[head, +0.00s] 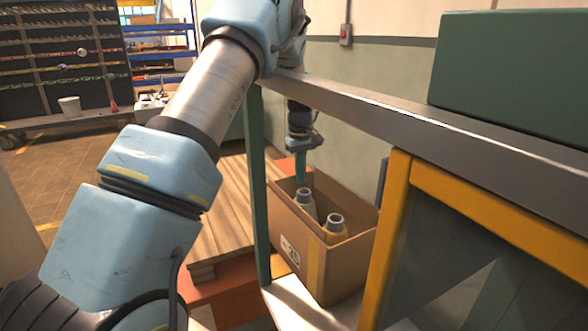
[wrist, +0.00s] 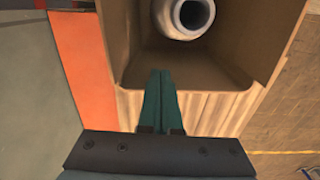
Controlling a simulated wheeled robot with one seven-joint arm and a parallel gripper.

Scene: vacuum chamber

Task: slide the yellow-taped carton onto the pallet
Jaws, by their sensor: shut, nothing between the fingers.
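The carton (head: 348,269) is an open brown box with a vertical yellow tape strip on its side. Pallet planks (wrist: 215,110) show below.
A grey rail (head: 440,133) runs above the carton, with a green post (head: 258,190) at left and a yellow frame (head: 392,235) at right. Orange-red material (head: 232,300) lies beside the pallet.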

